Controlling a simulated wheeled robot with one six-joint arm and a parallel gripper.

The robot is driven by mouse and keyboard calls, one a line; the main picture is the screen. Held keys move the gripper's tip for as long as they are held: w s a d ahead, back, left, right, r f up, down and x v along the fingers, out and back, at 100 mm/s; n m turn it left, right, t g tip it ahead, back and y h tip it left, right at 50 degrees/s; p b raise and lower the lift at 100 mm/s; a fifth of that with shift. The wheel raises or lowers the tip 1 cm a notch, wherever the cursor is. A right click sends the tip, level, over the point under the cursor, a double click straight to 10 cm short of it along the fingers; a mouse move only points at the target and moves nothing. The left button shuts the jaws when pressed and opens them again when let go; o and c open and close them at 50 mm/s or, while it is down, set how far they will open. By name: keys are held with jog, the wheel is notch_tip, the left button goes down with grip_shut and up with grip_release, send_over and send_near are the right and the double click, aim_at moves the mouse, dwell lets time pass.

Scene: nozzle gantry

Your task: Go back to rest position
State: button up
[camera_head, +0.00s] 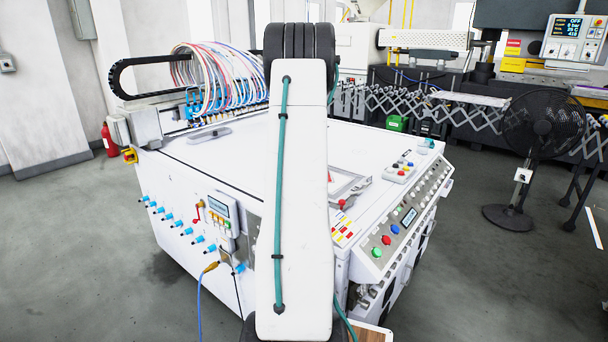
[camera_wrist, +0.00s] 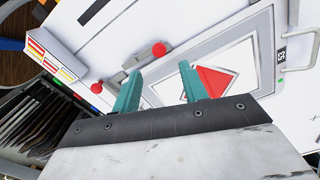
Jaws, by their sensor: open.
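My gripper (camera_wrist: 160,88) shows in the wrist view as two teal fingers set apart, with nothing between them. It is over the white machine top, near a grey-framed panel (camera_wrist: 238,62) with a red diamond mark. In the head view my white arm link with a green hose stands upright in the middle and hides my gripper and part of the machine. The white machine (camera_head: 210,160) fills the centre of that view.
The machine's right side has a panel of coloured buttons (camera_head: 386,240). Blue fittings (camera_head: 180,222) stick out of its left side. Coloured hoses (camera_head: 215,75) rise at the back. A black fan (camera_head: 543,125) stands at right. Grey floor is clear at left.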

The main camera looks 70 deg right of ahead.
jog(key=shift+r, duration=0.4)
dwell(0.3)
